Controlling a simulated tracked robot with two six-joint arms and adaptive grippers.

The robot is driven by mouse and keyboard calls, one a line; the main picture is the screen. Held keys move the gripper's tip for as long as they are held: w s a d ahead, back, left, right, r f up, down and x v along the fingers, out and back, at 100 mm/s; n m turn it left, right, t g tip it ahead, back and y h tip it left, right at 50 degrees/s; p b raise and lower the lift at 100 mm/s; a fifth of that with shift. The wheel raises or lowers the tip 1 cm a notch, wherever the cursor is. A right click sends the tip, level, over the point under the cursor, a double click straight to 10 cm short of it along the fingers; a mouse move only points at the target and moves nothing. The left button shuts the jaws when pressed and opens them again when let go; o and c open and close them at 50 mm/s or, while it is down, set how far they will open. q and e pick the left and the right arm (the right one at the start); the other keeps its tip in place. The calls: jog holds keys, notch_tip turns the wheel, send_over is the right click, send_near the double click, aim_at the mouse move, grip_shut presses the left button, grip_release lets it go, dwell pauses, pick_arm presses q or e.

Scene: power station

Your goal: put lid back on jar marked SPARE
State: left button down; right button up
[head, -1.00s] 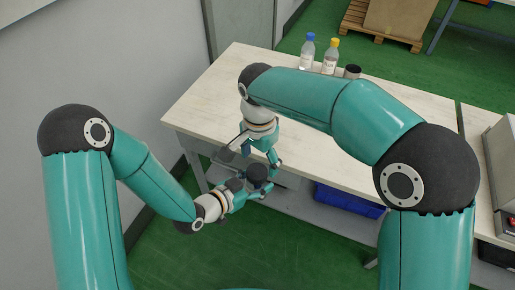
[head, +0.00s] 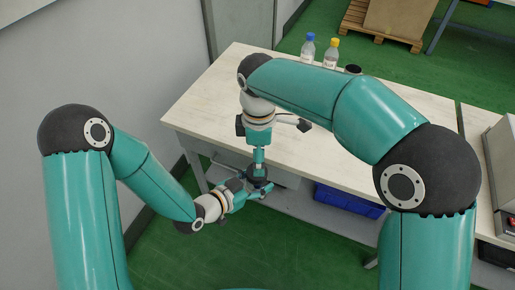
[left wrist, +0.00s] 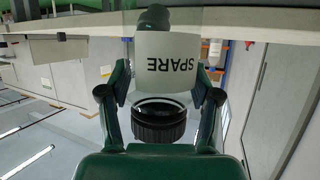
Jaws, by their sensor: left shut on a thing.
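The jar marked SPARE (left wrist: 167,62) shows large in the left wrist view, with its white label upside down in that picture. A dark ridged round lid (left wrist: 160,125) shows at the label's lower side in that view; I cannot tell if it is seated. My left gripper (head: 252,191) is shut on the jar and holds it off the bench; its fingers show on both sides in the left wrist view (left wrist: 163,85). In the head view a dark round top (head: 258,173) shows at the jar. My right gripper (head: 258,177) points down right over it; its grip is too small to tell.
The pale workbench (head: 215,95) lies behind the jar, mostly clear on its left part. A blue-capped bottle (head: 308,48), a yellow-capped bottle (head: 330,53) and a dark-topped container (head: 353,69) stand at its back. A blue bin (head: 348,201) sits below.

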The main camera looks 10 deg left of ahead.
aim_at(257, 183)
jog(key=n, duration=0.4)
jog(key=shift+a+r, duration=0.1)
jog(key=shift+r, duration=0.3)
jog(key=shift+w+a+r, duration=0.1)
jog(key=shift+a+r, duration=0.15)
jog(key=shift+f, duration=4.05)
jog(key=shift+c, duration=0.3)
